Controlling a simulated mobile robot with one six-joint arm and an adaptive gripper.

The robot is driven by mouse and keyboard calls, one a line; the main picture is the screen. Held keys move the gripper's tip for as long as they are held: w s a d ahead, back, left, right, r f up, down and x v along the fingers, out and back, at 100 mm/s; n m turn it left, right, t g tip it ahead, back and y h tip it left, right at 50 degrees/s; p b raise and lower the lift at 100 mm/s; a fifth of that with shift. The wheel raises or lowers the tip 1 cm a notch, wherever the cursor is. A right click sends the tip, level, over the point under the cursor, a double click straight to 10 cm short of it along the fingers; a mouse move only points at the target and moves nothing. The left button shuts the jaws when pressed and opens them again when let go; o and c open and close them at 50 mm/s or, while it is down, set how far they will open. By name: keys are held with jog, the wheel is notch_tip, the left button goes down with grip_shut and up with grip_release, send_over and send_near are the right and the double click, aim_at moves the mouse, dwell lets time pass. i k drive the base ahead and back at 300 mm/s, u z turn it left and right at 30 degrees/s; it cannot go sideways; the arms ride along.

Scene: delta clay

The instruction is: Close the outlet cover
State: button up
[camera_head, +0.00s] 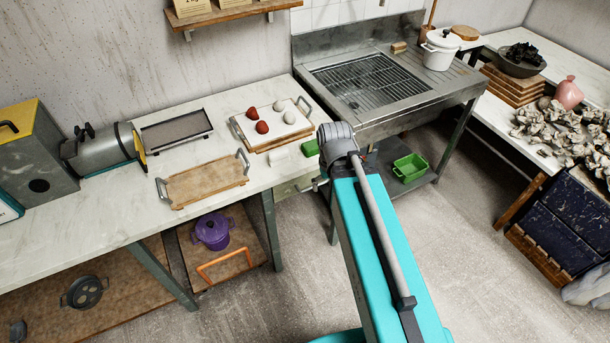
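A grey metal cylinder machine (105,150) lies on its side on the counter at the left. Its right end has a thin plate with a yellow edge (140,146), seen nearly edge-on. This may be the outlet cover, but I cannot tell whether it is open or shut. My teal arm rises from the bottom centre, and its grey wrist joint (338,139) is over the gap between the counter and the steel sink, well to the right of the machine. My gripper is hidden behind the arm.
A dark tray (177,131) lies just right of the machine. A wooden tray with handles (206,184) and a white board (273,126) with red and grey balls stand on the counter. A yellow-topped box (38,150) stands left of the machine.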

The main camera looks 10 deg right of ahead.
aim_at(139, 147)
jog(key=u, duration=1.2)
